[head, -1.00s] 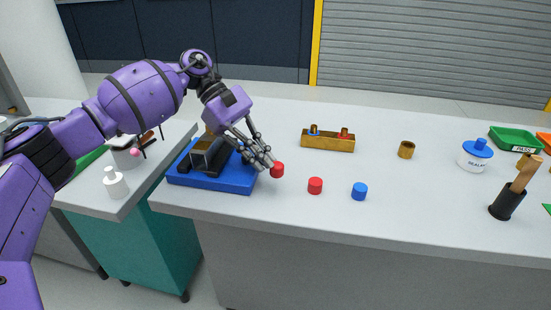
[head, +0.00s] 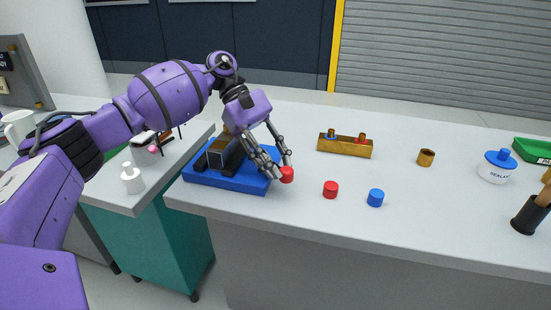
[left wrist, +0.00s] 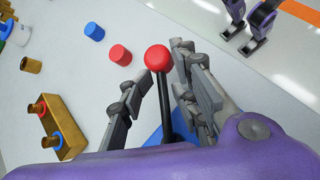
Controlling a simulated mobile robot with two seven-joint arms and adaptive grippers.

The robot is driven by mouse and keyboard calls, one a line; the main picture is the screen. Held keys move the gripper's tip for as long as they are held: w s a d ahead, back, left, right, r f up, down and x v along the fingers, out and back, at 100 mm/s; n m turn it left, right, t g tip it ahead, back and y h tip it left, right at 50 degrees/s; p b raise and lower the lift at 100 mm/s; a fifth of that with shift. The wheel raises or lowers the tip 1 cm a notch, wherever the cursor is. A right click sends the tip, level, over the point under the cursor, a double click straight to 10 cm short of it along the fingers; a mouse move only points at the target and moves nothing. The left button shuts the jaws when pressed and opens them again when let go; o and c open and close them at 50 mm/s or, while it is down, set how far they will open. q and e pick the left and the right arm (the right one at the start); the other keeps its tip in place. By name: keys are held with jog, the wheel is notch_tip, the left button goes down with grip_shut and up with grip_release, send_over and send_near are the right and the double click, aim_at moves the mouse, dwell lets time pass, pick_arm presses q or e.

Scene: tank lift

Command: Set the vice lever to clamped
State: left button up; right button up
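The vice (head: 220,152) is dark with a brassy part and sits on a blue base (head: 225,178) at the table's left end. Its lever is a black rod (left wrist: 165,105) with a red ball knob (head: 287,174). In the left wrist view the red knob (left wrist: 158,58) is between the fingertips and the rod runs down between the fingers. My left gripper (head: 281,170) is open around the lever; whether a finger touches it I cannot tell. My right gripper (left wrist: 240,40) appears at the top of the left wrist view, empty, fingers apart. It is outside the head view.
A red cylinder (head: 330,189) and a blue cylinder (head: 376,198) stand right of the knob. Behind are a brass block (head: 345,146) and a brass ring (head: 426,158). A sealant jar (head: 497,167) stands farther right. A white bottle (head: 132,180) stands on the left side table.

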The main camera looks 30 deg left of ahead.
pick_arm(q)
jog(key=shift+d+f, duration=0.1)
jog(key=shift+d, duration=0.1)
jog(key=shift+a, duration=0.1)
jog(key=shift+w, duration=0.1)
jog(key=v, duration=0.8)
jog(key=shift+c, duration=0.5)
